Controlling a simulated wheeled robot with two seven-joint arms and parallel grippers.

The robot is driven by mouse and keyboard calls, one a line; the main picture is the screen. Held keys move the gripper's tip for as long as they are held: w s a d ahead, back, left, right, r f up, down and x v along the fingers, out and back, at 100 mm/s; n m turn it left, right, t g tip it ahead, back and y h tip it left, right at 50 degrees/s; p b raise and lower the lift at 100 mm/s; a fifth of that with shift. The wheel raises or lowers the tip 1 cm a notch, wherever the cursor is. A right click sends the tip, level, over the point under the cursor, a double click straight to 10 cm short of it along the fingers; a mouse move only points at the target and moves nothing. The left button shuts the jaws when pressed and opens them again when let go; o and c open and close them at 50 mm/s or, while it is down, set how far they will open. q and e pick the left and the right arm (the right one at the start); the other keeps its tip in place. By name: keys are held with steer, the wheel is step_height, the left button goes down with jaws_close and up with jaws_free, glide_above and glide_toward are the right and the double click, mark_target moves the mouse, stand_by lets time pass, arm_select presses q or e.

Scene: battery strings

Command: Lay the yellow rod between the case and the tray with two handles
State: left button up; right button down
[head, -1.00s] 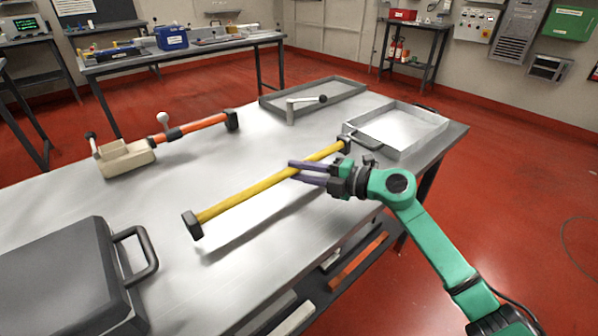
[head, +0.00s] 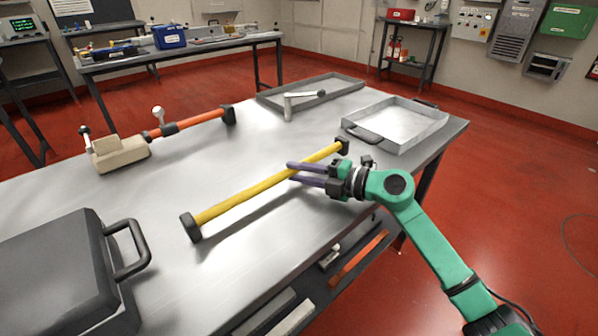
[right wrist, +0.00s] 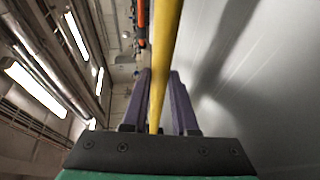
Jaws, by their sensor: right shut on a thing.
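The yellow rod (head: 243,195) has dark end blocks and lies level over the steel table, between the grey case (head: 50,270) at the lower left and the tray with two handles (head: 425,131) at the right. Its far end is near the tray's front handle. My right gripper (head: 290,173) is shut on the rod beyond its middle, towards the tray. In the right wrist view the rod (right wrist: 165,50) runs between the purple fingers. The rod is very low; I cannot tell whether it touches the table. My left gripper is not in view.
An orange rod (head: 200,122) with a beige block (head: 120,155) lies at the back left of the table (head: 190,190). A shallow grey tray (head: 345,88) with a lever (head: 288,105) is at the back. The table between the rods is clear.

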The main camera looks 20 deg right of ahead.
steer(key=shift+f, duration=0.35)
steer(key=c, duration=0.6)
jaws_free()
steer(key=shift+f, duration=0.2)
